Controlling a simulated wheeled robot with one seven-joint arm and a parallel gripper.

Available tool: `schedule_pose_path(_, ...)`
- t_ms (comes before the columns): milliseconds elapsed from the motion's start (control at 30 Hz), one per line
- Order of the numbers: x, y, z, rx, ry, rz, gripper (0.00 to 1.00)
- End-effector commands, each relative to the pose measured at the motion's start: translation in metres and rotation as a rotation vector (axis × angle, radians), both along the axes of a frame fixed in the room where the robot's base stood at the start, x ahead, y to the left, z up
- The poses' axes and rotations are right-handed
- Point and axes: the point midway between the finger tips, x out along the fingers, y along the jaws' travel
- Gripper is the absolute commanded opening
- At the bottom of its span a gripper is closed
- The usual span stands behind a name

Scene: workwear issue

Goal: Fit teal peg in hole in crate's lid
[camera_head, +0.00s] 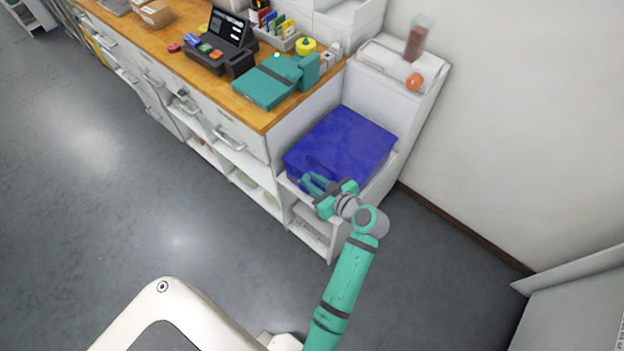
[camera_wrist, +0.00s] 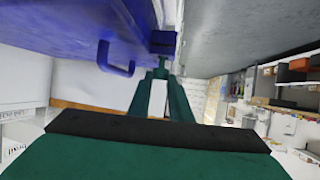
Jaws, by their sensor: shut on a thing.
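The blue crate (camera_head: 345,142) sits on a low white ledge, its lid closed. The peg points at a dark blue block (camera_wrist: 162,42) on the crate's edge. The fingers hide most of the peg. I cannot tell whether its tip touches the block or is in a hole.
A wooden counter (camera_head: 205,62) with a teal case (camera_head: 268,84) and a dark terminal (camera_head: 222,52) stands behind left. A white unit (camera_head: 390,68) with an orange ball (camera_head: 414,82) and the wall are close on the right. The floor in front is clear.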

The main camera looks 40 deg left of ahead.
Motion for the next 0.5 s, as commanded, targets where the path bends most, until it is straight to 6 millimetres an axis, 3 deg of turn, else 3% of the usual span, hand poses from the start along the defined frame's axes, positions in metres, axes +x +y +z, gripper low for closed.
schedule_pose_path(500, -0.0002, 0.0, -0.0089, 0.0, 0.0, 0.001, 0.0)
